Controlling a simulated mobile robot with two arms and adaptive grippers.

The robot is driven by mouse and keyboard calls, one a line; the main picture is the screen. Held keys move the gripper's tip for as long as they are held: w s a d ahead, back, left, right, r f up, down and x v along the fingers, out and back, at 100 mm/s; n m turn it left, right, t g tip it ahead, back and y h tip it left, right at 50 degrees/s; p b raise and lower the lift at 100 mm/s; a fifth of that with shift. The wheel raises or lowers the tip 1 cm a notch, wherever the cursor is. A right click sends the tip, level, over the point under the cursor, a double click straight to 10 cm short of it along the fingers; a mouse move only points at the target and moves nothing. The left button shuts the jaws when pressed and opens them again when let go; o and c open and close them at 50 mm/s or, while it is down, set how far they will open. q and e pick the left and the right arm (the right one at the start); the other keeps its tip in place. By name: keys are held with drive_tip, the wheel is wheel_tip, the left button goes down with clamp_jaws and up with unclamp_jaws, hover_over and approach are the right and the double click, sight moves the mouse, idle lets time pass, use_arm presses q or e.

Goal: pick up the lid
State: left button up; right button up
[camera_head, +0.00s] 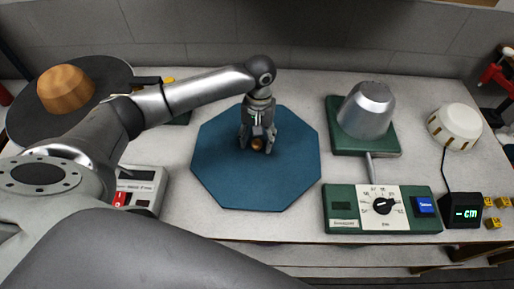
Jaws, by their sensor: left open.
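The lid looks to be the flat blue octagonal plate (225,175) in the middle of the table, with a small copper-coloured knob (257,144) near its centre. My left gripper (258,150) points down over the plate. Its fingers are open, one on each side of the knob. I cannot tell whether they touch the knob or the plate. The gripper hides part of the knob and the plate behind it. My right gripper is not in view.
A wooden dome (66,88) sits on a dark disc (108,76) at left. A metal dome (366,108) stands on a green base at right, behind a dial panel (381,207). A cream round object (454,126) and a small display (467,212) are farther right.

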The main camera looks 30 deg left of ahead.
use_arm(q)
drive_tip(key=shift+s+f, duration=0.15)
drive_tip(key=shift+f, duration=0.7)
drive_tip(key=shift+c, duration=0.4)
clamp_jaws()
drive_tip(key=shift+r, duration=0.1)
